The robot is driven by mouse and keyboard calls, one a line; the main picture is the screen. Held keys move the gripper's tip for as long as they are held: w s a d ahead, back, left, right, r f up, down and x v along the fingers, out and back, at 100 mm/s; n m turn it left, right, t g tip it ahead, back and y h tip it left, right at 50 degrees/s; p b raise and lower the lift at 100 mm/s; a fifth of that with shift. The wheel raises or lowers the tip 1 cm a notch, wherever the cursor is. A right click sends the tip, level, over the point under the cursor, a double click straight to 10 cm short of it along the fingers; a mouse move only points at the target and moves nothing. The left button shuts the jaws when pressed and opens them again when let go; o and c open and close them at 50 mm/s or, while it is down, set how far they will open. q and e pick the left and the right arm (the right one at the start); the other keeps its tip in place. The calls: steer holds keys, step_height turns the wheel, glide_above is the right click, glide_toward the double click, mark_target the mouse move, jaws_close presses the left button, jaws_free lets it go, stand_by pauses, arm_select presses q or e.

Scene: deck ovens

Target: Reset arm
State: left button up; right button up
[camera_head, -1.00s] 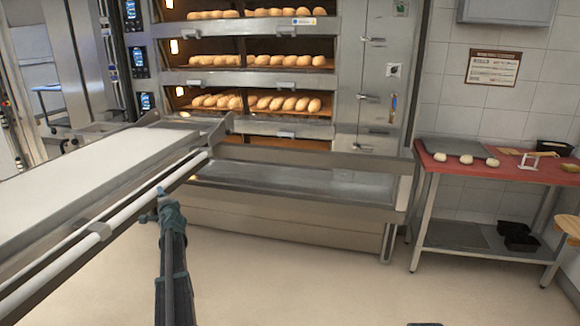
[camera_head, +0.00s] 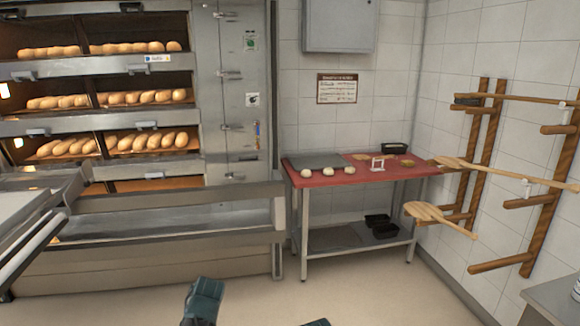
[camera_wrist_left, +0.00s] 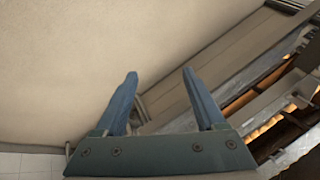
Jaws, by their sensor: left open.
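My left gripper (camera_wrist_left: 160,76) is open and empty in the left wrist view, its two blue fingers spread apart. Bare floor and the steel front of the oven lie beyond the fingers. In the head view a dark teal part of my arm shows at the bottom edge, over the floor in front of the oven.
The deck oven (camera_head: 228,100) with bread on several decks stands at the left, with a steel bench before it. A red-topped table (camera_head: 345,177) holds dough pieces. Wooden peels (camera_head: 440,217) hang on the right wall. The floor (camera_head: 360,290) between is clear.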

arm_select(q)
steer(key=s+d+m+g+h+p, duration=0.1)
steer(key=s+d+g+h+p, duration=0.2)
steer(key=s+d, duration=1.7)
steer(key=d+g, duration=0.2)
steer(key=shift+s+d+r+m, duration=0.25)
steer(key=shift+d+m, duration=0.05)
